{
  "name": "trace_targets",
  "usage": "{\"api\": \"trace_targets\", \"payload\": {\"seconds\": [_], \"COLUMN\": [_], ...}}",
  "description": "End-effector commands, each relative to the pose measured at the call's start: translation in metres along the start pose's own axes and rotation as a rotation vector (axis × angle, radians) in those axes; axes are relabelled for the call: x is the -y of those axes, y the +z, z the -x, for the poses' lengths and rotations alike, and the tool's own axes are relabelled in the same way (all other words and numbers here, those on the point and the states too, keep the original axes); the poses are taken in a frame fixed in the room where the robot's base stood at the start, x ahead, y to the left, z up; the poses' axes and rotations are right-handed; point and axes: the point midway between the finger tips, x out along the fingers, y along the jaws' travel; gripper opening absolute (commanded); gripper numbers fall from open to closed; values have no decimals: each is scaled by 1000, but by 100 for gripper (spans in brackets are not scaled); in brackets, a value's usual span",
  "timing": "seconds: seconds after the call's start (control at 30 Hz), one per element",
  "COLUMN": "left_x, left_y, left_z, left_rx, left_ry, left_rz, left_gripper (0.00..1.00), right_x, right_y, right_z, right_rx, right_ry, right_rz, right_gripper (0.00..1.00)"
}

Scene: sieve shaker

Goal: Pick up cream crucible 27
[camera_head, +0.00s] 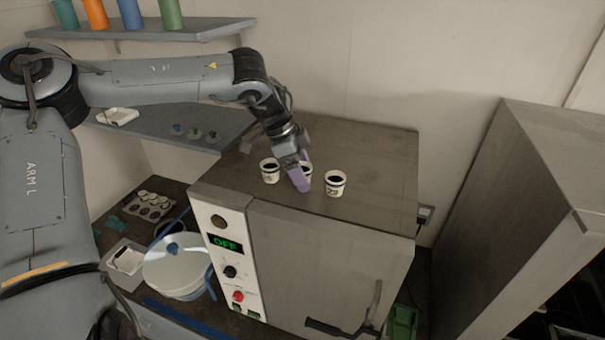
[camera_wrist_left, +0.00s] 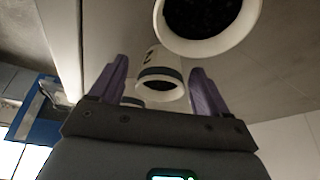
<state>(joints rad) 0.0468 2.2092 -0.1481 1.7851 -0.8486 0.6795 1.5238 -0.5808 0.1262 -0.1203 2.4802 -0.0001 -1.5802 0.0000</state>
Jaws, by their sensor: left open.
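Three cream crucibles with dark contents stand in a row on top of the grey oven: a left one (camera_head: 269,173), a middle one (camera_head: 308,171) and a right one (camera_head: 335,184). Their numbers are too small to read surely. My left gripper (camera_head: 300,181) is open at the middle crucible and partly hides it. In the left wrist view, a banded crucible (camera_wrist_left: 160,78) shows between the two purple fingers, with a gap on both sides. A larger, nearer crucible (camera_wrist_left: 207,48) is at the top. Part of a third (camera_wrist_left: 131,102) shows low behind the gripper body. My right gripper is out of view.
The oven (camera_head: 380,150) has free room on its top behind and right of the crucibles. A wall shelf (camera_head: 170,128) holds small items at the left. A pale round-lidded vessel (camera_head: 178,262) stands below left. A large grey cabinet (camera_head: 540,170) is at the right.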

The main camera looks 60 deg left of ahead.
Motion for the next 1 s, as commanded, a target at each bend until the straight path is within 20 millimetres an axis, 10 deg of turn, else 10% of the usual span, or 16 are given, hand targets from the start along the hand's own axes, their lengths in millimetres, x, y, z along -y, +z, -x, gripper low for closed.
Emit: {"api": "trace_targets", "payload": {"seconds": [0.3,0.67,1.0], "left_x": [0,0,0], "left_y": [0,0,-1], "left_z": [-4,-3,-2], "left_rx": [-1,-1,-1], "left_ry": [-1,-1,-2], "left_rz": [0,0,-1], "left_gripper": [75,20,19], "right_x": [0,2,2], "right_y": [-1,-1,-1], "right_z": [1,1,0], "right_rx": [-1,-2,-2], "right_ry": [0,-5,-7], "right_rz": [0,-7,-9], "right_gripper": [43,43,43]}}
